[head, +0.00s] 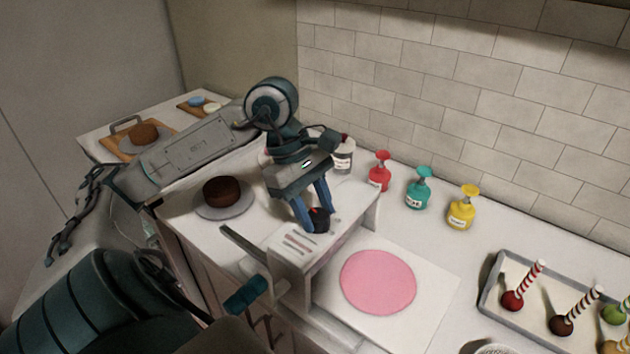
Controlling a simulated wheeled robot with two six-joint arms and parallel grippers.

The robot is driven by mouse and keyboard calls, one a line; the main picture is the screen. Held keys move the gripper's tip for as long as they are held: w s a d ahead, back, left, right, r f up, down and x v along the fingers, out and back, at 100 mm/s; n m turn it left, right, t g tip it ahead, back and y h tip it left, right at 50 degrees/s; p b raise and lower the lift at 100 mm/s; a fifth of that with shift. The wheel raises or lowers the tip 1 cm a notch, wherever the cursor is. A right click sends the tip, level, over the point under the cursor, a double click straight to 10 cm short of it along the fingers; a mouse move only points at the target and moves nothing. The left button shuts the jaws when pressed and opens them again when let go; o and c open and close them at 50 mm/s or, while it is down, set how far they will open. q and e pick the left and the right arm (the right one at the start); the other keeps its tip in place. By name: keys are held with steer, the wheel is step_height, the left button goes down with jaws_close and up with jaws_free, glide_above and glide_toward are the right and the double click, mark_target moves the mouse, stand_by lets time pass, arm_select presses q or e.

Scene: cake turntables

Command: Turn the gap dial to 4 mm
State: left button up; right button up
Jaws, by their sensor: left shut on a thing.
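A dough sheeter (292,262) stands near the middle of the counter, with a pale housing and a panel of small marks too small to read. A dark round gap dial (320,222) sits at the top of the housing. My left gripper (314,217) reaches down from above, its two blue fingers shut around the dial. The fingers hide part of the dial, and I cannot tell which setting it points to. A teal handle (245,295) sticks out at the sheeter's front left. My right gripper is not in view.
A flat pink disc (378,281) lies on a white board right of the sheeter. A brown cake (222,191) stands on a turntable to the left. A tray (487,290) holds striped-stick cake pops.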

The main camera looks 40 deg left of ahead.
arm_select(q)
steer(key=shift+f+n+t+b, duration=0.1)
steer(key=shift+n+t+b, duration=0.3)
steer(key=shift+n+b, duration=0.5)
steer(key=shift+n, duration=0.5)
steer(key=shift+c, duration=0.2)
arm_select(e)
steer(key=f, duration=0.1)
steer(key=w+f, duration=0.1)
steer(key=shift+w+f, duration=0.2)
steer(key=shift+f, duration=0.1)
arm_select(q)
steer(key=shift+b, duration=0.3)
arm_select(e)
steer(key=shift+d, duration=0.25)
arm_select(q)
steer(key=o, duration=1)
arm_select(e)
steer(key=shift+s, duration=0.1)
